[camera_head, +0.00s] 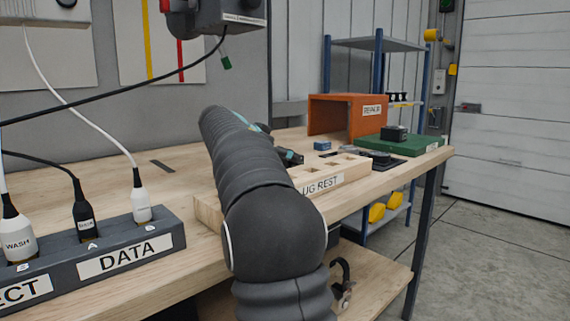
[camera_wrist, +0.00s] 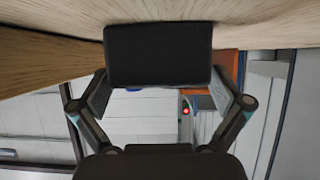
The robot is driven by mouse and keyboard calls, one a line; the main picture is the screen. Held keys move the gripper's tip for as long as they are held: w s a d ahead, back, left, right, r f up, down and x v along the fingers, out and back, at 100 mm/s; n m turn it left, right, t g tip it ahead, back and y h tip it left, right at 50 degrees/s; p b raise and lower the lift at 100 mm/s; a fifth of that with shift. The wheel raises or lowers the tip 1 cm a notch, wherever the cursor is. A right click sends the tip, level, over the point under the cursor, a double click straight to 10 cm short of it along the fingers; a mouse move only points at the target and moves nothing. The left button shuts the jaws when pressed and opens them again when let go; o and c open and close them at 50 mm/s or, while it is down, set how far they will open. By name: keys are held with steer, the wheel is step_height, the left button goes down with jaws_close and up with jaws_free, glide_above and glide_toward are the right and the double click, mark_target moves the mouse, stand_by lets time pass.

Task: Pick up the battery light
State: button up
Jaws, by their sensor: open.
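In the wrist view my gripper (camera_wrist: 160,92) is open, with one finger at each side. A plain dark block (camera_wrist: 157,56) is at the top middle, between and beyond the fingertips, against the wooden surface. It may be the battery light, but no label or lamp shows on it. I cannot tell whether the fingers touch it. In the head view my arm reaches over the bench to the wooden plug rest (camera_head: 324,184). My own arm hides most of my gripper and whatever is at it there.
The orange box (camera_head: 327,116) and a green board (camera_head: 408,147) with a black device (camera_head: 395,133) stand at the bench's right end. A small blue block (camera_head: 322,146) lies nearby. The plugged DATA strip (camera_head: 158,240) is at left. A black cable hangs above the bench.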

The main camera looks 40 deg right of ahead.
steer(key=shift+r, duration=0.1)
steer(key=c, duration=1.3)
